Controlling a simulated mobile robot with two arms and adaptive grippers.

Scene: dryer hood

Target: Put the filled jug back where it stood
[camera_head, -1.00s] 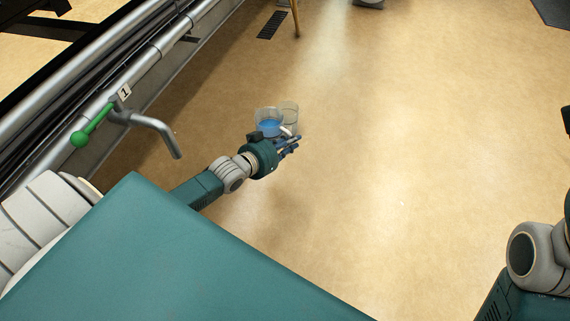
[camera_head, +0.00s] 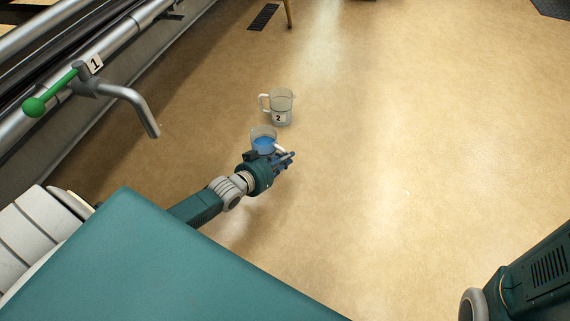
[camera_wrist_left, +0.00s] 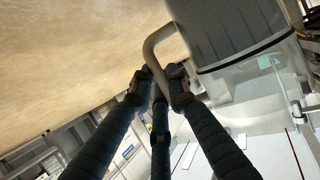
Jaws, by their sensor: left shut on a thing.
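The filled jug (camera_head: 264,142), clear with blue liquid in it, is held in front of my left gripper (camera_head: 284,157), above the floor and about upright. In the left wrist view my left gripper (camera_wrist_left: 157,86) is shut on the jug's pale curved handle (camera_wrist_left: 153,45), and the jug body (camera_wrist_left: 235,45) fills the upper right. Part of the jug is hidden by the gripper in the head view. My right arm shows at the lower right, but its gripper is outside the frames.
Another clear jug (camera_head: 283,108), marked 2, stands just beyond the held one. A bent tap (camera_head: 135,100) with a green lever (camera_head: 50,92) and a tag marked 1 sticks out from the pipes (camera_head: 120,40) at the left. A dark floor grate (camera_head: 264,17) lies at the back. Floor on the right is clear.

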